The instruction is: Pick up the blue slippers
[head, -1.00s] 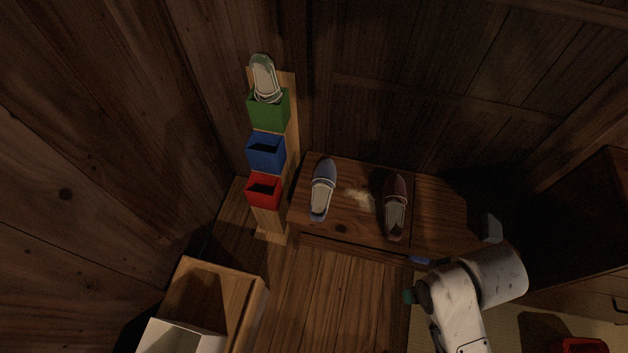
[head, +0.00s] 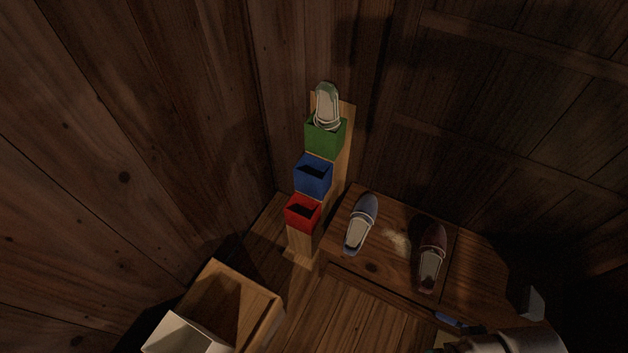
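A blue-grey slipper (head: 361,224) with a pale insole lies on the wooden step (head: 371,268), near its left end. I cannot make out a second blue one. To the left stands a wooden rack (head: 342,150) with a green box (head: 325,138), a blue box (head: 313,178) and a red box (head: 302,213), one above the other. The blue box looks empty. Part of my arm shows at the bottom right edge, away from the slipper. My gripper cannot be made out.
A dark red slipper (head: 432,257) lies right of the blue one, with a pale patch (head: 397,241) between them. A green-and-white slipper (head: 327,106) stands in the green box. An open wooden box (head: 265,322) is at the lower left. Wooden walls close the corner.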

